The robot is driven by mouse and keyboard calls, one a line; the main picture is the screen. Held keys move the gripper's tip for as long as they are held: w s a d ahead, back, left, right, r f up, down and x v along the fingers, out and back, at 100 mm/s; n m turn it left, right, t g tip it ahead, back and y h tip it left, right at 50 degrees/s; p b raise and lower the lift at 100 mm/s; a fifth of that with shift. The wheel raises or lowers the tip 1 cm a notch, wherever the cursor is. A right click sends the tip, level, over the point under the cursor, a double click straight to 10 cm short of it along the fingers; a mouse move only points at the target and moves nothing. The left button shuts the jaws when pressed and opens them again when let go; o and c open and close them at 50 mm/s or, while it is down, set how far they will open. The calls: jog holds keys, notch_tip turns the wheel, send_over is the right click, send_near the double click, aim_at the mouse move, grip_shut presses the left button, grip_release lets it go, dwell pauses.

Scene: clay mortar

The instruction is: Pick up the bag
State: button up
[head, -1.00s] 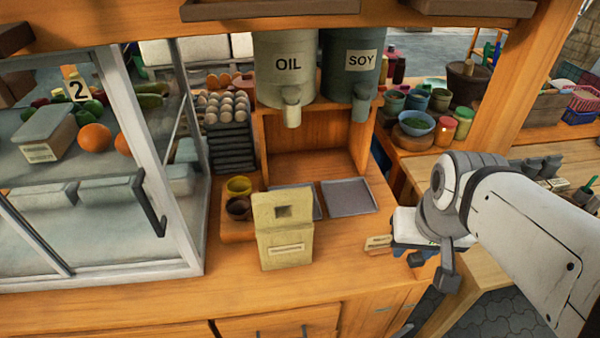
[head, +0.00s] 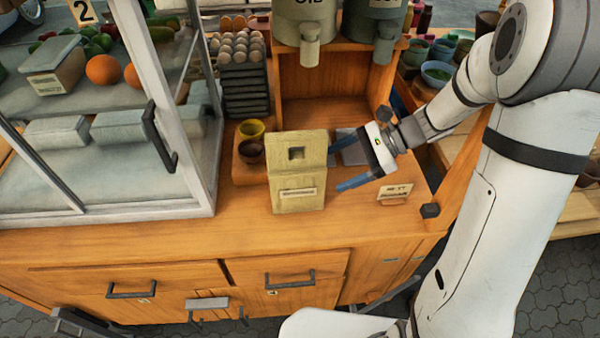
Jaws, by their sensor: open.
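The bag (head: 298,201) is a pale yellow paper-like bag with a label on its front and a square hole in its upper flap. It stands upright on the wooden counter in the middle of the head view. My gripper (head: 345,168) is just to the right of the bag, coming in from the right, with its blue fingers spread apart and pointing left toward the bag's side. The jaws are open and empty. The fingertips are close to the bag; I cannot tell whether they touch it.
Two small bowls (head: 251,141) stand left of the bag. A glass display case (head: 190,185) is farther left. Oil and soy dispensers hang behind. The counter front is clear.

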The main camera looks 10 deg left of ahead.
aim_at(307, 172)
jog(key=shift+m+g+y, duration=0.3)
jog(key=shift+m+y, duration=0.3)
jog(key=shift+y, duration=0.2)
jog(key=x, duration=0.3)
jog(key=w+x, duration=0.1)
jog(key=x, duration=0.4)
jog(key=shift+w+a+f, duration=0.2)
jog(key=shift+a+f, duration=0.1)
jog(key=shift+a, duration=0.2)
jog(key=shift+r, duration=0.1)
jog(key=c, duration=1.4)
